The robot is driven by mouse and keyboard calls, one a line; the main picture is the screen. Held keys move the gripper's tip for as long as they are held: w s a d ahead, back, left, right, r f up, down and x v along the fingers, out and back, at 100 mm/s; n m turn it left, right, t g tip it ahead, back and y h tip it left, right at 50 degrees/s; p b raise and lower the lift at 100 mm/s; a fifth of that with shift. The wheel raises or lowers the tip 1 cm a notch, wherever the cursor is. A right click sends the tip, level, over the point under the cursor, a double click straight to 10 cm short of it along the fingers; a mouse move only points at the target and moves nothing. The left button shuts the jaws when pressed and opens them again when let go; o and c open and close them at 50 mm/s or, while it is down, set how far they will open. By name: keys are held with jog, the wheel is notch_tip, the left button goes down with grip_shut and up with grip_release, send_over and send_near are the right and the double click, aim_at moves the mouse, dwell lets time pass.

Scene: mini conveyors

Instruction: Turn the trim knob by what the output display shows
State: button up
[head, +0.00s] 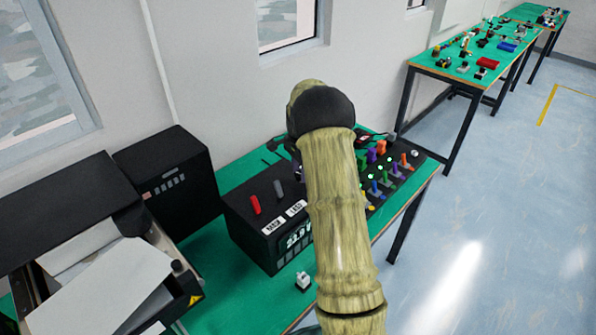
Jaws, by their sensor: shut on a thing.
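A black box (248,232) stands on the green table with a red lever (255,205) and a grey lever (279,189) on top. Its front carries two white labels and a lit output display (297,240) with pale digits. The digits look like "52.9", but they are small and my arm covers the right side, so I cannot be sure. I cannot make out the trim knob; it may be behind my arm. My bamboo-patterned arm rises across the middle of the view, beside the box, and hides my gripper and whatever is at it.
A black control panel (405,183) with coloured levers and green lights lies right of my arm. A small white switch (302,281) sits in front of the box. A black cabinet (168,185) and a machine with white sheets (105,275) stand left. Open floor lies right.

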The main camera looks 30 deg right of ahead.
jog(key=shift+s+d+m, duration=0.15)
jog(key=shift+d+m, duration=0.1)
jog(key=shift+m, duration=0.95)
jog(key=shift+f, duration=0.1)
jog(key=o, duration=1)
jog(key=shift+s+d, duration=0.15)
jog(key=shift+a, duration=0.25)
jog(key=shift+w+r, duration=0.3)
jog(key=shift+r, duration=0.3)
notch_tip(320, 180, up, 16)
jog(key=b, duration=0.1)
jog(key=shift+s+r+b, duration=0.2)
jog(key=shift+b, duration=0.15)
jog(key=shift+d, duration=0.1)
